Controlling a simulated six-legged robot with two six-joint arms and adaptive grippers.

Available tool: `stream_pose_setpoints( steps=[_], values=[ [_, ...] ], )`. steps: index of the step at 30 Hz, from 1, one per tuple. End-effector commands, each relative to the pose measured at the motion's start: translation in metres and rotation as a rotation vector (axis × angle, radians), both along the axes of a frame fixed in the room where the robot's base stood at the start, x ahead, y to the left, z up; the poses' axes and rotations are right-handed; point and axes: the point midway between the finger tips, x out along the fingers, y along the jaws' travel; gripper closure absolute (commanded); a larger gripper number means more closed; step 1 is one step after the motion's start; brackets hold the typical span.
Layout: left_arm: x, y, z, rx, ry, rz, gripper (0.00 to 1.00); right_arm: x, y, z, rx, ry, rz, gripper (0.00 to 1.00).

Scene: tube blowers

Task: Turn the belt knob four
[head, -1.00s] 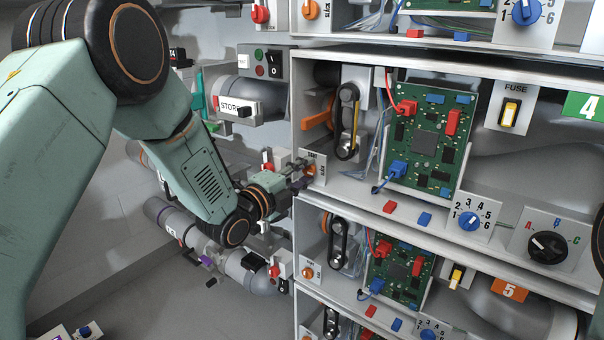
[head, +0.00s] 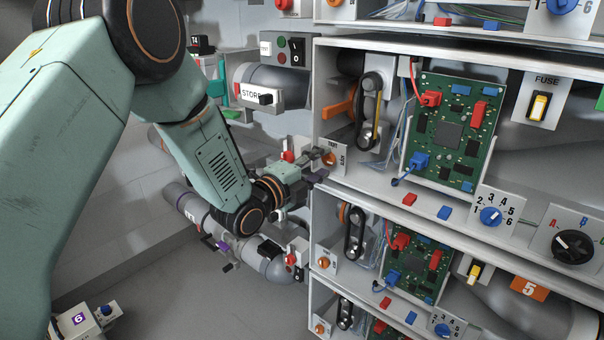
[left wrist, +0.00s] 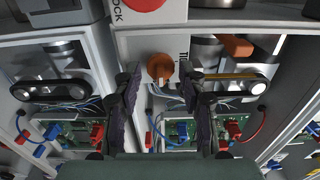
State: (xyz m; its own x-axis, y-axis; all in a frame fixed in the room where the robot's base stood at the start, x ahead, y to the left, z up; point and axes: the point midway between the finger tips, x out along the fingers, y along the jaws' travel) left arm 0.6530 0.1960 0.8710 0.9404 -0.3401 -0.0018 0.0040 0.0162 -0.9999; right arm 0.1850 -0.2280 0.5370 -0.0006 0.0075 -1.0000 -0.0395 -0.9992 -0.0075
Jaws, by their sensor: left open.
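The belt knob of bay four (head: 330,158) is a small orange knob on a white plate at the left front edge of the bay marked 4. In the left wrist view the orange knob (left wrist: 160,68) sits upper centre, with a pale vertical mark below its middle. My left gripper (head: 313,162) is open just left of this plate. In the left wrist view its two dark fingers (left wrist: 160,84) stand apart, one on each side of the knob; whether they touch it cannot be told. The belt (head: 371,110) runs over pulleys behind the knob. My right gripper is not in view.
A green circuit board (head: 447,130) with red and blue plugs stands in the bay. The shelf below has another orange knob (head: 323,262).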

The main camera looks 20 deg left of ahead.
Motion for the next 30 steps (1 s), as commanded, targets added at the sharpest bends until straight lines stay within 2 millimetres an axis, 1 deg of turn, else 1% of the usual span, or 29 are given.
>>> stream_pose_setpoints(
  steps=[7,13,21,30],
  values=[
    [-0.045,0.017,0.001,-0.007,0.000,0.003,0.59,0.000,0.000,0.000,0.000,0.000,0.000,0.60],
    [-0.076,0.027,0.001,-0.008,-0.001,0.001,0.59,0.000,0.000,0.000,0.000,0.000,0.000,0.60],
    [-0.097,0.035,0.001,-0.003,-0.002,0.001,0.59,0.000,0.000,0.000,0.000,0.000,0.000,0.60],
    [-0.101,0.036,0.001,0.000,-0.003,-0.002,0.59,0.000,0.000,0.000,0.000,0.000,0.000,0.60]
  ],
)
